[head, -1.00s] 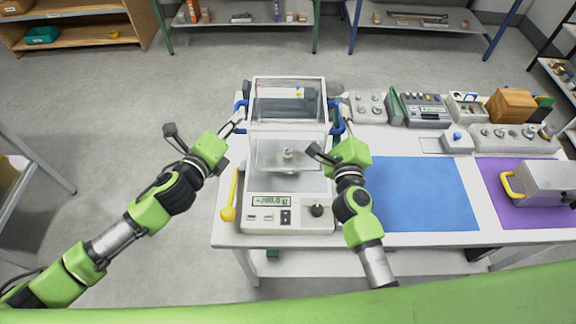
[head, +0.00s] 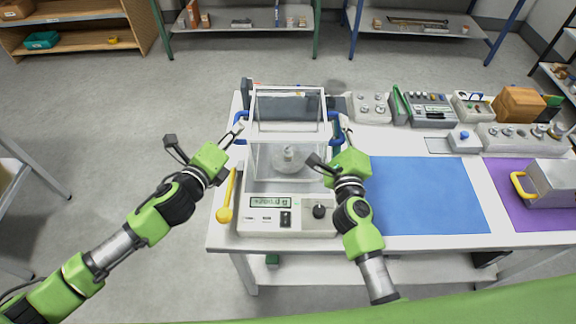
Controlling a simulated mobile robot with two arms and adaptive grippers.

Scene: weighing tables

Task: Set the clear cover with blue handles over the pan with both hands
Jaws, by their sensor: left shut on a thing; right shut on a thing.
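The clear cover (head: 262,146) with blue handles is an upright open-looking box over the balance (head: 262,218), around the pan area. The pan (head: 285,172) shows through its clear front, with a grey weight (head: 290,156) on it. I cannot tell whether the cover's bottom edge touches the balance. My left gripper (head: 240,127) is shut on the handle at the cover's left side. My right gripper (head: 344,127) is shut on the handle at the right side; its fingertips are partly hidden. The balance display is lit.
A yellow-handled tool (head: 227,200) lies left of the balance. A blue mat (head: 430,195) is bare on the right. A metal box (head: 550,183) stands on a purple mat (head: 500,205). Weight blocks and a control box (head: 432,110) line the table's back right.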

